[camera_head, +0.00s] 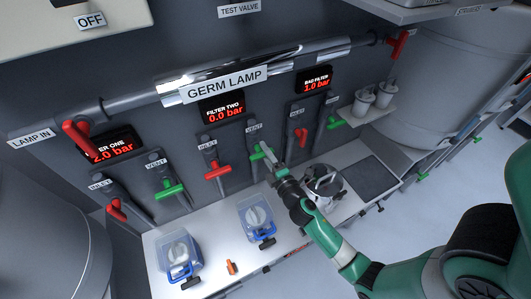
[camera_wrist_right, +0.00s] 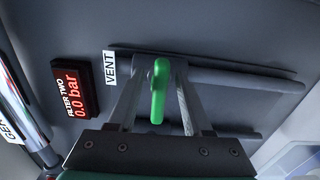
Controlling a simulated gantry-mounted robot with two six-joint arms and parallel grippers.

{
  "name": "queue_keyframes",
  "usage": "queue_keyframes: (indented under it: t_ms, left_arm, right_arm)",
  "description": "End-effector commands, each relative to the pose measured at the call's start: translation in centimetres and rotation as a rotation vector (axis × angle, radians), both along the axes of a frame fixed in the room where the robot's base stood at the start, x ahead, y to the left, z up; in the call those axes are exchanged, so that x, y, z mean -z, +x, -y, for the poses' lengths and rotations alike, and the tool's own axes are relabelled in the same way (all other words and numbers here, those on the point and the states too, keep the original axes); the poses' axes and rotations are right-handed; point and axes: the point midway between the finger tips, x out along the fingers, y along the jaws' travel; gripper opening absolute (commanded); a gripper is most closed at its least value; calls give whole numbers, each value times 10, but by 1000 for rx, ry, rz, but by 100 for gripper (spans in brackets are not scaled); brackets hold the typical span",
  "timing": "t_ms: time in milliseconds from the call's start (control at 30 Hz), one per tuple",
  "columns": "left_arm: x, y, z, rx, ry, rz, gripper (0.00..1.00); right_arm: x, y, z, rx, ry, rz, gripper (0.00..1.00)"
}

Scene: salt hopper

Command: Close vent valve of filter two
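The green handle of filter two's vent valve (camera_head: 257,152) sits under a VENT label, right of the FILTER TWO display (camera_head: 223,110), which reads 0.0 bar. My right gripper (camera_head: 267,155) is at this handle. In the right wrist view the green handle (camera_wrist_right: 158,90) stands between the two fingers of my right gripper (camera_wrist_right: 158,95), with gaps on both sides, so the gripper is open around it. The display (camera_wrist_right: 77,89) and the VENT label (camera_wrist_right: 110,67) also show there. My left gripper is not in view.
Filter two's red inlet handle (camera_head: 217,170) is just left. A green vent handle (camera_head: 335,122) and a red inlet handle (camera_head: 302,137) are to the right. Blue containers (camera_head: 257,217) and a metal pot (camera_head: 323,184) stand on the white bench (camera_head: 220,270) below. The GERM LAMP tube (camera_head: 180,90) runs above.

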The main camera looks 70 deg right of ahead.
Motion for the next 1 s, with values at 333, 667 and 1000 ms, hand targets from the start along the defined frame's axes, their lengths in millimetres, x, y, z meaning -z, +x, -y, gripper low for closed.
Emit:
queue_keyframes:
  t_ms: [333,667,1000]
  left_arm:
    - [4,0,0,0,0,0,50]
    - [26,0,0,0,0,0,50]
    - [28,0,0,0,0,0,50]
  right_arm:
    - [2,-21,-19,-2,0,-3,50]
    - [4,-76,-67,-4,0,-3,50]
    - [0,-89,-76,0,-1,1,50]
